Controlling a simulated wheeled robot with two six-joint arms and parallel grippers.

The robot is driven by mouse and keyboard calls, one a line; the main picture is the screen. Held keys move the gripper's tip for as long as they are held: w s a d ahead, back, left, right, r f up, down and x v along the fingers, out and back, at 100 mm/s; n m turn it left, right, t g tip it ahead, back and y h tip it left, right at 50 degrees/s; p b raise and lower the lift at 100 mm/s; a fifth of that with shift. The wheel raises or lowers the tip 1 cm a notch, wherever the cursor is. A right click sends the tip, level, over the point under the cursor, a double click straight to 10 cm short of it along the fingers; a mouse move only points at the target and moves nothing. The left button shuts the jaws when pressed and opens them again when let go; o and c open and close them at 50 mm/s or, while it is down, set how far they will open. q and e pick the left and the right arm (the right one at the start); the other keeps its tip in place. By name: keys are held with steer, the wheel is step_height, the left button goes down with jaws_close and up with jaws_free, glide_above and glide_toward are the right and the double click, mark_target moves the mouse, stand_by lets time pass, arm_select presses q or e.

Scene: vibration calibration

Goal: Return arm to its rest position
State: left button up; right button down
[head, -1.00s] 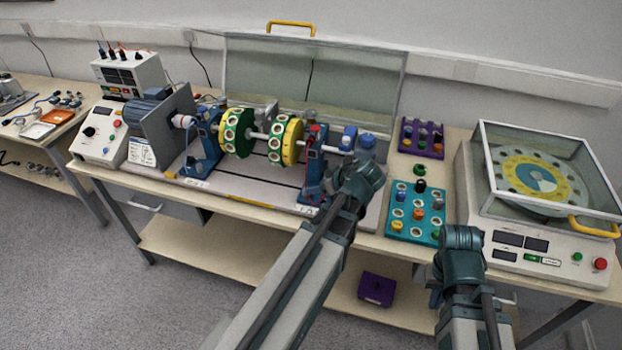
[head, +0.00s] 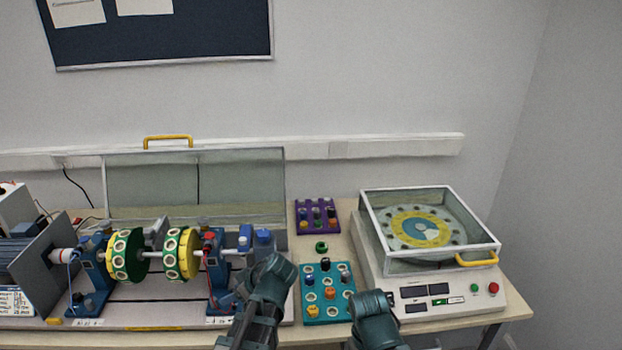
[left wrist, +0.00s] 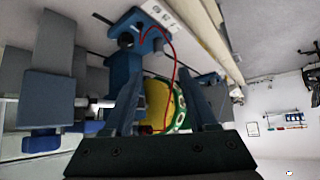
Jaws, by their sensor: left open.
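My left arm (head: 265,295) rises from the bottom of the head view in front of the rotor rig. My left gripper (head: 226,299) shows only in small part there, low beside the rig's right blue bearing stand (head: 216,268). In the left wrist view its two fingers (left wrist: 165,108) are apart with nothing held between them. A yellow and green disc (left wrist: 158,104) shows beyond the fingers, and a blue stand with a red wire (left wrist: 130,48) is close by. My right arm (head: 374,318) shows at the bottom; its gripper is out of sight.
The rotor rig carries two green-edged discs (head: 180,254) on a shaft, with a clear raised cover (head: 195,182) behind. A teal tray (head: 342,310) and a purple tray (head: 301,222) hold small parts. A balancing machine with clear lid (head: 440,312) stands at right.

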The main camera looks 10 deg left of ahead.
arm_select(q)
steer(key=s+d+f+m+g+h, duration=0.1)
steer(key=s+d+m, duration=0.3)
steer(key=d, duration=0.4)
steer(key=s+d+f+m+g+h, duration=0.1)
steer(key=s+d+f+m+h, duration=0.2)
steer(key=d+m, duration=0.4)
steer(key=s+d+f+m+g+h, duration=0.1)
steer(key=s+d+f+m+h, duration=0.1)
steer(key=s+d+m, duration=0.3)
steer(key=d+m+h, duration=0.1)
steer(key=d, duration=0.2)
steer(key=shift+s+d, duration=0.15)
steer(key=shift+d, duration=0.2)
stand_by(0.4)
